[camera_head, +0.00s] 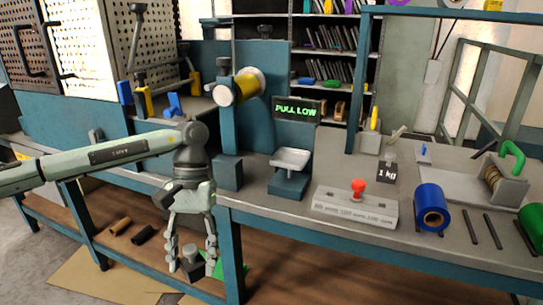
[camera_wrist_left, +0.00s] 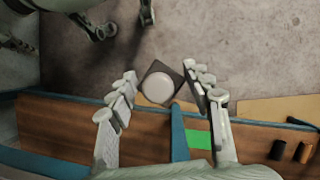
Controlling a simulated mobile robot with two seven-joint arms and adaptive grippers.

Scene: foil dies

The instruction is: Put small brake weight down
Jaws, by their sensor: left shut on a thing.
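My left gripper (camera_head: 194,257) hangs in front of the bench edge in the head view, its fingers around a small dark block, which I take as the small brake weight (camera_head: 190,254). In the left wrist view the block (camera_wrist_left: 176,72) is a dark square with a pale round top, between the fingertips of the left gripper (camera_wrist_left: 166,88). It is held clear of the bench top. My right gripper (camera_wrist_left: 124,28) shows partly at the upper left of the left wrist view, its fingers apart and empty.
A green patch (camera_head: 213,266) lies behind the left gripper near the lower shelf. On the bench stand a small scale (camera_head: 290,172), a 1 kg weight (camera_head: 386,173), a grey block with a red knob (camera_head: 355,206) and a blue roll (camera_head: 432,207). A lit sign (camera_head: 297,108) reads "PULL LOW".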

